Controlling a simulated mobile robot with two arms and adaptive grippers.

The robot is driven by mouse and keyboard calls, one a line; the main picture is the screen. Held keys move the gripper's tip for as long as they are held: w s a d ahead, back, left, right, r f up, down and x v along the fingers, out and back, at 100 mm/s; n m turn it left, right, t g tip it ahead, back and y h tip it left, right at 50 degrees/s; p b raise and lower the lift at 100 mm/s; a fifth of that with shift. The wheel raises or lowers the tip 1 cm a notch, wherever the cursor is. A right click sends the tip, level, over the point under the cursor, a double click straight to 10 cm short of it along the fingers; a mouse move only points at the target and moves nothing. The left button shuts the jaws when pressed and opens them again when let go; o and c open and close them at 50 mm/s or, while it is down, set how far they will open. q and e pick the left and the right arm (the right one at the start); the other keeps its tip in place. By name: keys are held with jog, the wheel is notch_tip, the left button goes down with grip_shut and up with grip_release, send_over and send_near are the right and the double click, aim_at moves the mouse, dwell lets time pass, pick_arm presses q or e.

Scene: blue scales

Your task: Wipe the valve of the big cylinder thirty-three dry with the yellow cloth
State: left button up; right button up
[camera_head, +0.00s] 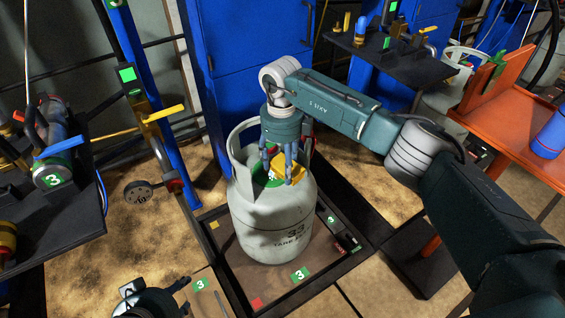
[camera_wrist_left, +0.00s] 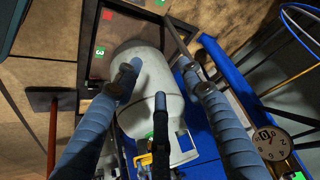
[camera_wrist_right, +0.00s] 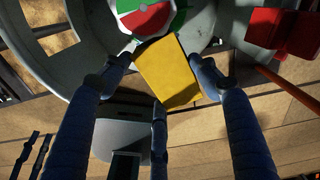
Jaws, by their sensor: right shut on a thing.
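The big grey cylinder thirty-three (camera_head: 273,220) stands upright on the floor platform in the head view, and its pale body also shows in the left wrist view (camera_wrist_left: 150,65). My right gripper (camera_head: 278,178) points down inside the cylinder's collar. It is shut on the yellow cloth (camera_head: 288,168), which spans its fingers in the right wrist view (camera_wrist_right: 168,72). A round red, white and green part (camera_wrist_right: 148,14) lies just beyond the cloth. The valve is mostly hidden by gripper and cloth. My left gripper (camera_wrist_left: 160,80) has its fingers spread, with nothing between them.
The dark-rimmed platform (camera_head: 325,285) surrounds the cylinder's base. A dark bench (camera_head: 75,215) with valve fittings is at the left. A blue cabinet (camera_head: 250,60) stands behind. An orange table (camera_head: 515,115) with a blue cylinder (camera_head: 551,135) is at the right.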

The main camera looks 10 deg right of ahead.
pick_arm(q)
jog(key=shift+s+a+f+g+p, duration=0.15)
jog(key=shift+s+a+f+g, duration=0.15)
jog(key=shift+s, duration=0.55)
jog(key=shift+s+a+f+g+p, duration=0.15)
jog(key=shift+s+f+g, duration=0.25)
jog(key=shift+s, duration=0.45)
jog(key=shift+s+a+f+g+p, duration=0.1)
jog(key=shift+s+a+f+g, duration=0.25)
jog(key=shift+s, duration=0.5)
jog(key=shift+d+r, duration=0.1)
jog(key=shift+r, duration=0.05)
jog(key=shift+w+d+r+t+b, duration=0.75)
jog(key=shift+w+d+r+t, duration=0.85)
jog(key=shift+w, duration=2.5)
jog(key=s+a+f+g+p, duration=0.2)
jog(key=s+a+f+g, duration=0.1)
jog(key=s, duration=0.6)
jog(key=shift+s+a+g+y, duration=0.3)
jog(key=shift+g, duration=0.15)
jog(key=shift+w+f, duration=0.1)
jog(key=shift+f, duration=0.05)
